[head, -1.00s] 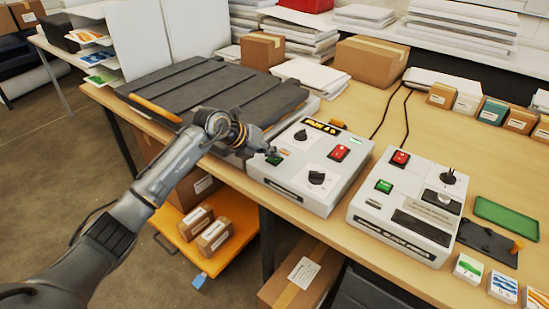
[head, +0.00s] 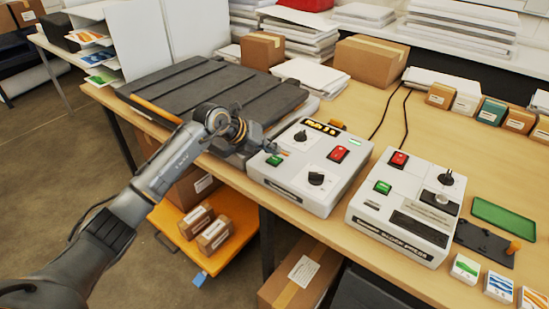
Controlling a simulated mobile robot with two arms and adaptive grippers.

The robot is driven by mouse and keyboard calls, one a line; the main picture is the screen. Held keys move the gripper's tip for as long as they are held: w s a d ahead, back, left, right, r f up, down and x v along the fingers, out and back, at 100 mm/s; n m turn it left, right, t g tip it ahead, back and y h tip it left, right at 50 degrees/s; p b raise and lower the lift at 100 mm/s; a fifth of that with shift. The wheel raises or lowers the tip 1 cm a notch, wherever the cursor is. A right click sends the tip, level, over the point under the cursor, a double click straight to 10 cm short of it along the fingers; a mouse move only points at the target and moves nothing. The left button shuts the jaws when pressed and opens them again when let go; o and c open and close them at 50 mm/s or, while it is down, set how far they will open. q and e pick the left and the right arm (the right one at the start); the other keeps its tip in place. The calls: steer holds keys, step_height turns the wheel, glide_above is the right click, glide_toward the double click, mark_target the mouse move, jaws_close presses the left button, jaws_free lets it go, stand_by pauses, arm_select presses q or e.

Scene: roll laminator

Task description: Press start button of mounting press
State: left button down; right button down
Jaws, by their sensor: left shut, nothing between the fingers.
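A white control box (head: 288,193) stands at the front edge of the table, beside a dark slatted bed (head: 210,95). Its top has a green button (head: 274,160), a red switch (head: 338,154), two black knobs and a lit amber display (head: 322,127). My left gripper (head: 284,152) is shut and empty, its tips just above the box top, a little behind and right of the green button. The button is in plain view; I cannot tell whether the tips touch the panel. A second white press unit (head: 374,220), with its own green button (head: 383,187) and red switch (head: 398,159), stands to the right. My right gripper is out of view.
A green tray (head: 505,217), a dark plate (head: 485,243) and small printed packs (head: 466,268) lie at the right. Black cables run behind the units. Cardboard boxes (head: 372,62) and paper stacks fill the back. An orange cart (head: 182,245) is below the table.

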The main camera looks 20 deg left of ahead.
mark_target(272, 159)
arm_select(q)
steer(key=shift+r+p, duration=1.65)
steer(key=shift+r, duration=0.9)
